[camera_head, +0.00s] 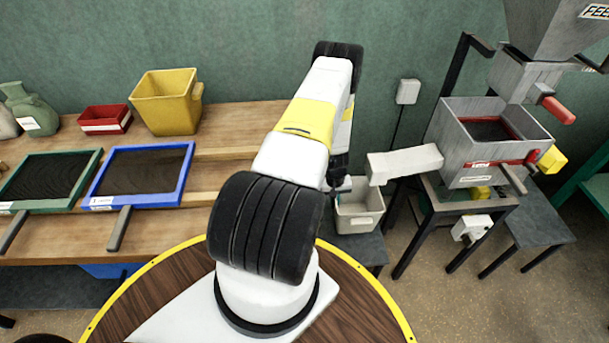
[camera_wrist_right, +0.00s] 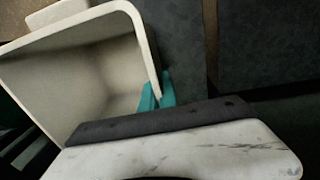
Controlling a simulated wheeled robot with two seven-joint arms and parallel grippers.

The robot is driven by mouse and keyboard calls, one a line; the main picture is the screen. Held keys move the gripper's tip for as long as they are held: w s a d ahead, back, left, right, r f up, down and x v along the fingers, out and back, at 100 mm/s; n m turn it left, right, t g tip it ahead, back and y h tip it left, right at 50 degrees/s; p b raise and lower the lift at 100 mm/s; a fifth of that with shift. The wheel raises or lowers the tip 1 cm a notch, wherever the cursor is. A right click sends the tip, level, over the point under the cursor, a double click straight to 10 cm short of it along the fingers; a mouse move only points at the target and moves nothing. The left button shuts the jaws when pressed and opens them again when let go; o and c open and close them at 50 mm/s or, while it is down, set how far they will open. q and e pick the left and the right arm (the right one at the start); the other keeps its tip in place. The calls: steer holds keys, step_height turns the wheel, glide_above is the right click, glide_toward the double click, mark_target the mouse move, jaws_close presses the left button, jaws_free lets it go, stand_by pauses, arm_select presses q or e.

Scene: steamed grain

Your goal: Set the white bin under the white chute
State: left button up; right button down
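The white bin (camera_head: 360,217) stands upright at the dark low stand, just below and slightly left of the white chute's (camera_head: 405,163) outer end. Whether it rests fully on the stand is hard to tell. My right gripper (camera_head: 339,184) reaches down at the bin's left back side, partly hidden by my arm. In the right wrist view, the bin (camera_wrist_right: 85,75) fills the upper left and looks empty. The teal fingertips (camera_wrist_right: 156,95) sit on both sides of its rim, apparently shut on it. My left gripper is out of view.
The dark low stand (camera_head: 372,252) lies beneath the bin. The grey mill (camera_head: 490,150) on its metal frame stands right of it. The wooden bench (camera_head: 60,240) at left carries sieves, a yellow bin (camera_head: 165,103) and a red box (camera_head: 105,120).

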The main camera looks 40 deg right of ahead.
steer(key=shift+w+d+f, duration=0.2)
steer(key=shift+f, duration=0.7)
steer(key=shift+w+d+f, duration=0.15)
steer(key=shift+f, duration=0.7)
steer(key=c, duration=1.6)
jaws_free()
steer(key=shift+f, duration=0.1)
steer(key=shift+c, duration=0.2)
step_height(320, 180, up, 12)
steer(key=shift+w+a, duration=0.3)
steer(key=shift+a, duration=0.1)
